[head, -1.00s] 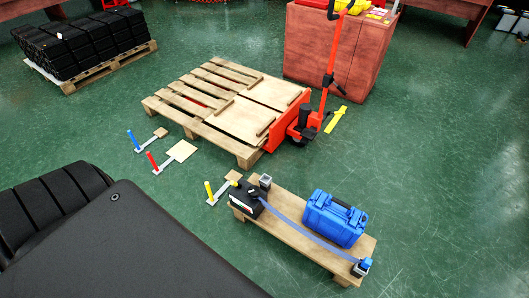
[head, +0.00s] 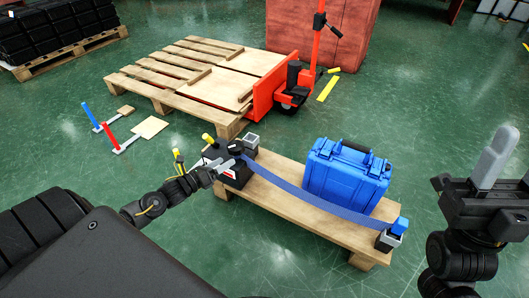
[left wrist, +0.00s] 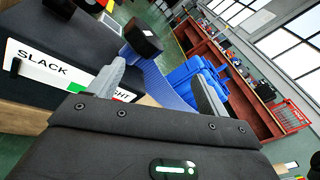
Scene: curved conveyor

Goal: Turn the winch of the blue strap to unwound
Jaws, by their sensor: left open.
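The winch, a black box (head: 213,152) with a dark knob on top, sits at the left end of a low wooden board. The blue strap (head: 315,200) runs from it to a grey and blue end fitting (head: 391,236) at the right end. My left gripper (head: 228,165) is open close beside the winch. In the left wrist view, the black knob (left wrist: 143,37) is just beyond my open fingers (left wrist: 158,85). The winch label (left wrist: 45,62) reads SLACK, with the other word partly covered by a finger. My right gripper (head: 492,160) is raised at the right, its opening unclear.
A blue case (head: 345,176) stands on the wooden board (head: 290,222) behind the strap. A pallet (head: 185,85) with a red pallet jack (head: 265,97) is beyond. Blue (head: 91,115) and red (head: 110,134) upright handles stand left. Green floor is clear in front.

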